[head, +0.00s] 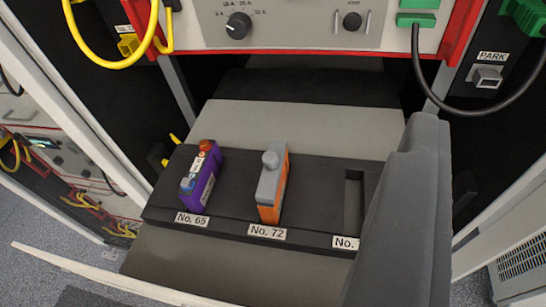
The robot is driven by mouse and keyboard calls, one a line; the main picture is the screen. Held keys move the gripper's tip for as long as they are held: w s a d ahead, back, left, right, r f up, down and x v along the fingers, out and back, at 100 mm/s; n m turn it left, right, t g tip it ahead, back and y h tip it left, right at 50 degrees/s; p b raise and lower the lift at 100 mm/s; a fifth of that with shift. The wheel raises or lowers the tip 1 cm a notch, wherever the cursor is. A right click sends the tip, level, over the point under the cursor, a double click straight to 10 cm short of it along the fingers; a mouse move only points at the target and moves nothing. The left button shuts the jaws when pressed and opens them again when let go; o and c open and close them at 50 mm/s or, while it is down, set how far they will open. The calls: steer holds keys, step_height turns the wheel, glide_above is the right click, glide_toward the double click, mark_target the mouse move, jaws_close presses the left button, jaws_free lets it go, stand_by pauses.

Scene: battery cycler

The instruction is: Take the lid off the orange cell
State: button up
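The orange cell (284,188) stands upright in the middle slot of a dark tray (237,192), behind the label "No. 72". A grey lid (269,180) with a round knob on top sits on the orange cell and covers its top and front. Part of my gripper (408,215) shows as a large grey body at the right, in front of the tray's right side. Its fingertips cannot be made out, so I cannot tell whether it is open or shut. It is apart from the orange cell in the picture.
A purple cell (203,180) stands left of the orange one at "No. 65". An empty slot (353,202) lies to the right. A panel with knobs (290,24), a yellow cable (128,62) and a black cable (455,105) are above. A "PARK" holder (487,77) is upper right.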

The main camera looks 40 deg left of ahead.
steer(key=w+r+m+g+p, duration=0.1)
steer(key=w+m+g+p, duration=0.1)
steer(key=w+p, duration=0.25)
steer(key=m+g+p, duration=1)
steer(key=g+p, duration=0.3)
steer(key=p, duration=1)
glide_above(270, 157)
step_height(270, 157, down, 5)
steer(key=f+b, duration=0.5)
steer(key=b, duration=0.1)
steer(key=shift+w+d+f, duration=0.1)
steer(key=shift+w+f, duration=0.1)
steer(key=shift+f, duration=0.2)
steer(key=shift+s+f+p, duration=0.15)
steer(key=shift+f+p, duration=0.3)
steer(key=shift+f, duration=1.15)
steer(key=shift+s+f+p, duration=0.15)
steer(key=shift+f+p, duration=0.25)
steer(key=shift+f, duration=1.2)
steer(key=shift+w+f, duration=0.1)
steer(key=shift+f, duration=0.55)
steer(key=shift+c, duration=0.3)
